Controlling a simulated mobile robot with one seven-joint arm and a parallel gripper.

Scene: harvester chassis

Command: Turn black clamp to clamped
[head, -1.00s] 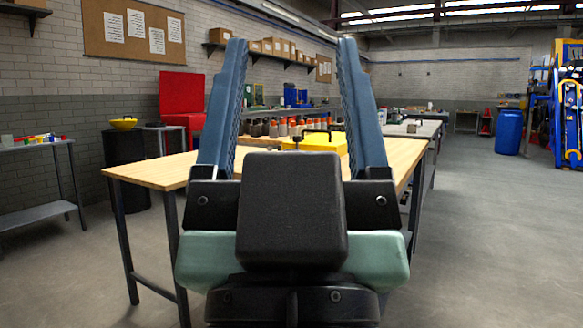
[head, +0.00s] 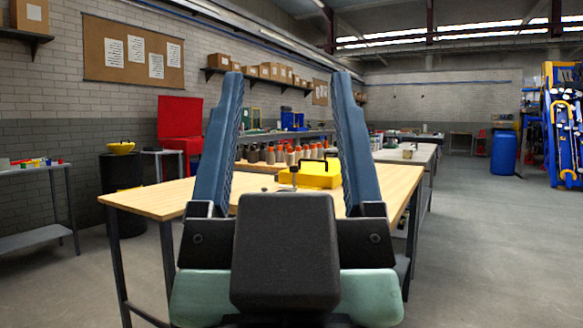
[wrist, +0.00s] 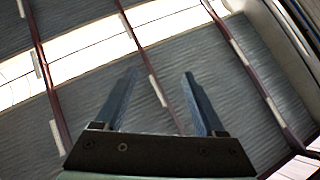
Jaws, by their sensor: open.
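My gripper (head: 288,75) fills the middle of the head view, its two blue fingers pointing up and spread apart, empty. In the wrist view, my gripper (wrist: 160,75) is also open, with only the ceiling behind it. Between the fingers in the head view, a small dark clamp-like part (head: 294,173) with a thin black bar stands on the wooden table (head: 160,199), beside a yellow block (head: 322,176). It is well beyond my gripper and not touched. It is too small to tell its exact position, and my gripper hides part of the tabletop.
Several orange-topped bottles (head: 290,155) stand behind the table. A grey side table (head: 40,170) is far left. The floor at right is clear, up to a blue barrel (head: 504,152).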

